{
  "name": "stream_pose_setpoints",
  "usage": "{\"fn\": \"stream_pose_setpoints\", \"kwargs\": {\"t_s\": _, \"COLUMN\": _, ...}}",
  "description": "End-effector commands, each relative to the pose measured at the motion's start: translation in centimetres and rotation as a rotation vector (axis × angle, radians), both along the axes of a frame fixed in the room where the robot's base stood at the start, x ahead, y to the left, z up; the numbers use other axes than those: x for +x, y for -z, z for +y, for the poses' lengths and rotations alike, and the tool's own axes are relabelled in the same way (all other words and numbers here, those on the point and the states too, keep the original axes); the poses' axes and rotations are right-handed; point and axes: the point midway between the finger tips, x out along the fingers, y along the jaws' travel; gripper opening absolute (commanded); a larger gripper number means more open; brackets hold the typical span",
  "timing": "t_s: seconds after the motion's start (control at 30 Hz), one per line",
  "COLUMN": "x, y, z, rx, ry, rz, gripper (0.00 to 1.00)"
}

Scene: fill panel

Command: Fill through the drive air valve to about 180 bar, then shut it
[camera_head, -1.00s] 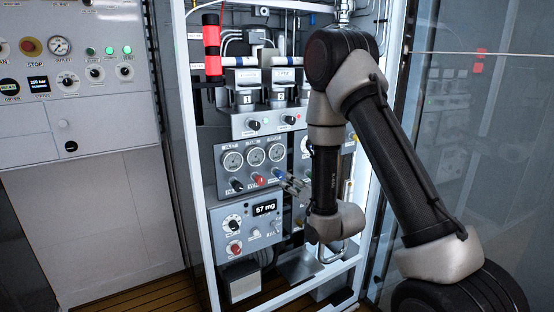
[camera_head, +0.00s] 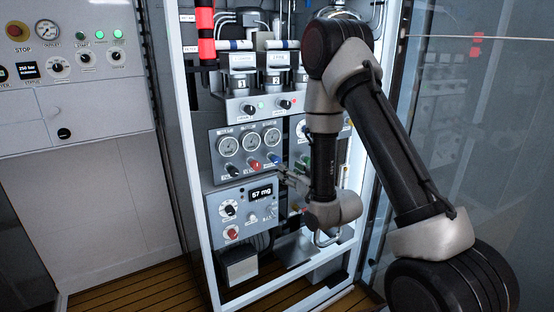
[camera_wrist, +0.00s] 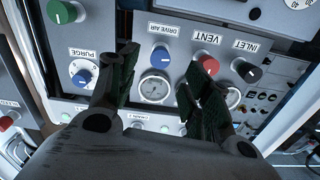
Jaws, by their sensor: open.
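The drive air valve is a blue knob, seen in the wrist view (camera_wrist: 160,56) beside its "DRIVE AIR" label and in the head view (camera_head: 272,158) under the right gauge of a row. My gripper (camera_wrist: 162,64) is open, and the knob shows in the gap between its fingers. I cannot tell whether they touch it. In the head view my gripper (camera_head: 288,177) is just right of and below the knob. The gauge next to the knob (camera_wrist: 155,89) is partly in view; its needle is too small to read.
The red vent knob (camera_wrist: 207,63) and dark inlet knob (camera_wrist: 247,70) sit close beside the drive air knob. A blue purge knob (camera_wrist: 82,77) is on the other side. A box with a display reading "57 mg" (camera_head: 262,191) is below. A white cabinet frame (camera_head: 196,190) surrounds the panel.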

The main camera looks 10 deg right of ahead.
Motion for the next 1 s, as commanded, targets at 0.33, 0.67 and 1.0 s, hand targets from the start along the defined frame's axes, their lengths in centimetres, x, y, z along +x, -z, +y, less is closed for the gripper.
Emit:
{"fn": "stream_pose_setpoints", "kwargs": {"t_s": 0.33, "x": 3.3, "y": -0.3, "z": 1.2, "rx": -0.125, "ry": -0.007, "rz": -0.052, "gripper": 0.49}}
{"fn": "stream_pose_setpoints", "kwargs": {"t_s": 0.67, "x": 7.2, "y": -0.3, "z": 2.5, "rx": -0.122, "ry": -0.005, "rz": -0.050, "gripper": 0.49}}
{"fn": "stream_pose_setpoints", "kwargs": {"t_s": 1.0, "x": 7.4, "y": -0.2, "z": 2.5, "rx": -0.122, "ry": -0.005, "rz": -0.049, "gripper": 0.40}}
